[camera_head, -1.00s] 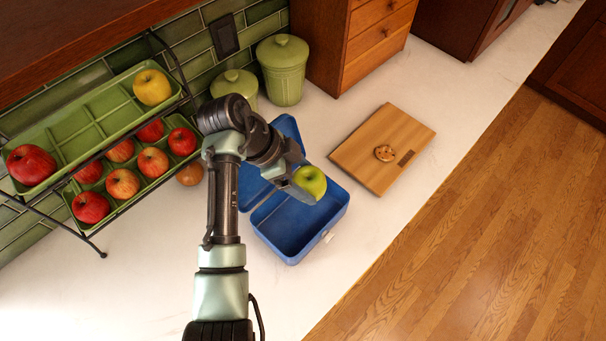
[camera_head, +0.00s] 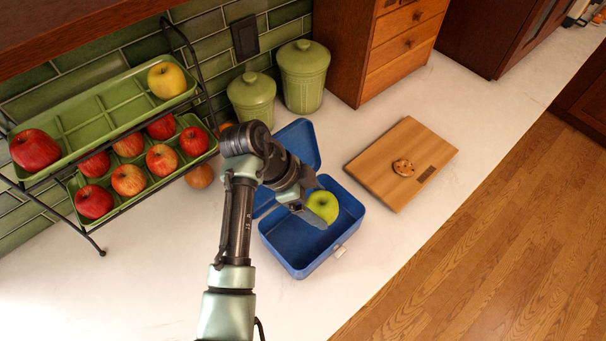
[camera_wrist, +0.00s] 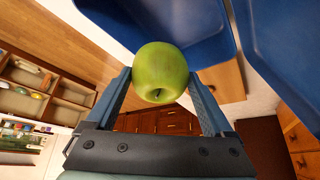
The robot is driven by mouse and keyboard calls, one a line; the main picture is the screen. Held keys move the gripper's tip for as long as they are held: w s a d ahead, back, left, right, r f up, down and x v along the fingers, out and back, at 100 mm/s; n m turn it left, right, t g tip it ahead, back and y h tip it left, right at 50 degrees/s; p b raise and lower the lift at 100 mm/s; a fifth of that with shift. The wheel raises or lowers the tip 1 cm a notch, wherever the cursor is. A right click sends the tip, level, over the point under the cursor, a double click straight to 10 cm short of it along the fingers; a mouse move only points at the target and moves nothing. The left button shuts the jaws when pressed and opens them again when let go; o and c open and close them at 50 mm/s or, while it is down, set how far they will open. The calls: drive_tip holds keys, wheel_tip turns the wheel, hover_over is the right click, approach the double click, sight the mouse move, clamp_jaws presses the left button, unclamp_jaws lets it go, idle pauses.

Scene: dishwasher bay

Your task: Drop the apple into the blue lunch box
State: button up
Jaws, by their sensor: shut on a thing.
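A green apple (camera_head: 322,206) is held between the fingers of my gripper (camera_head: 309,203). In the wrist view the apple (camera_wrist: 160,72) sits between the two fingertips of my gripper (camera_wrist: 160,82), with a finger on each side. The blue lunch box (camera_head: 298,266) stands open on the counter, its lid tilted back towards the wall. In the head view the apple appears over the box's open tray; its exact height above the floor of the box is hard to tell. The blue lunch box (camera_wrist: 200,30) also shows beside the apple in the wrist view. My arm hides part of the lid.
A two-tier rack (camera_head: 60,180) of apples stands at left. Green canisters (camera_head: 303,80) stand behind. The white counter is clear in front of the box.

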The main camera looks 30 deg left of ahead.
drive_tip(key=o, duration=1.2)
drive_tip(key=shift+o, duration=0.2)
drive_tip(key=p+v, duration=0.1)
drive_tip(key=v, duration=1.2)
drive_tip(key=w+d+r+n+t+y+b, duration=0.25)
drive_tip(key=w+d+r+t, duration=0.35)
drive_tip(key=w+r, duration=0.5)
drive_tip(key=w+d+r+n+t+y, duration=0.2)
drive_tip(key=w+d+r+t, duration=0.35)
drive_tip(key=r, duration=0.45)
drive_tip(key=s+d+r+n+t+b, duration=0.1)
drive_tip(key=s+d+r+n+t, duration=0.2)
drive_tip(key=r, duration=0.5)
drive_tip(key=s+d+r+n+t+b, duration=0.1)
drive_tip(key=s+d+r+t+b, duration=0.1)
drive_tip(key=s+d+r+t, duration=0.45)
drive_tip(key=s+r+n+t, duration=0.3)
drive_tip(key=s+r, duration=0.5)
drive_tip(key=r, duration=0.2)
drive_tip(key=shift+s+a+y, duration=0.2)
drive_tip(key=shift+s+y, duration=0.1)
drive_tip(key=shift+y, duration=0.05)
